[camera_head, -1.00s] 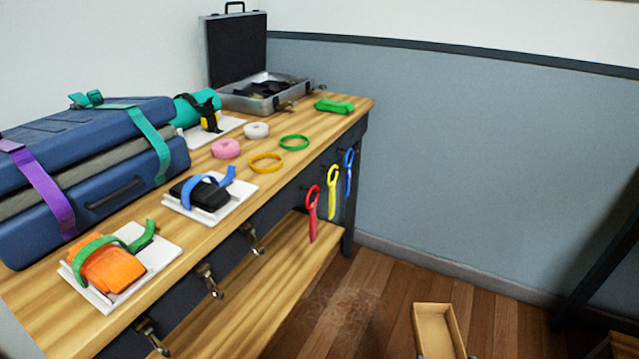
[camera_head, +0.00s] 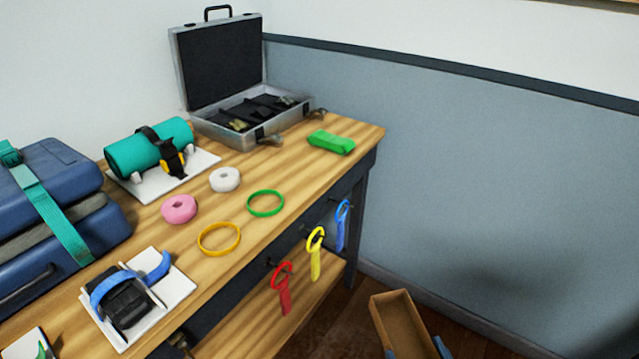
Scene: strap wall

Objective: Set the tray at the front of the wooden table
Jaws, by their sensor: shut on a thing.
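The tray (camera_head: 398,322), a brown open box that looks empty, shows at the bottom edge, right of the wooden table. It is over the floor, apart from the table, and its near end is cut off. My gripper (camera_head: 416,350) barely shows, as blue-grey tips at either side of the tray's near part. It is shut on the tray. The wooden table (camera_head: 318,178) runs from lower left to centre. Red, yellow and blue strap pieces hang along its front side.
The tabletop holds an open case (camera_head: 250,118), a teal roll on a white board (camera_head: 150,185), a pink roll (camera_head: 179,209), a white roll (camera_head: 225,179), a yellow ring (camera_head: 219,252), a green ring (camera_head: 265,215) and a green bundle (camera_head: 331,142). Bare wood shows between them.

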